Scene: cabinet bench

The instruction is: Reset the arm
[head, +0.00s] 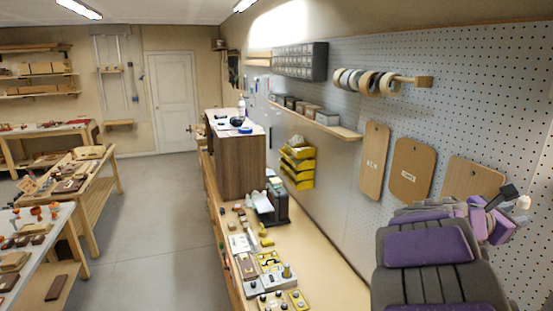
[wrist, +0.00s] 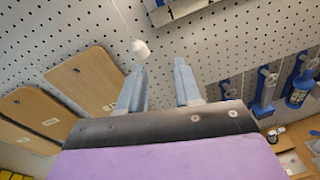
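My gripper (wrist: 158,82) shows in the wrist view with its two blue-grey fingers apart and nothing between them. It points up toward the pegboard (wrist: 215,40). A small white rounded object (wrist: 140,48) on a thin cord or rod appears just beyond the left fingertip; I cannot tell whether they touch. In the head view my purple and grey arm is at the lower right, folded above my body.
Wooden boards (head: 375,161) hang on the pegboard beside my arm. A bench (head: 325,265) carries yellow and grey parts and a brown cabinet (head: 236,165). Blue-handled tools (wrist: 262,90) hang at right in the wrist view. Open floor (head: 160,210) lies left of the bench.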

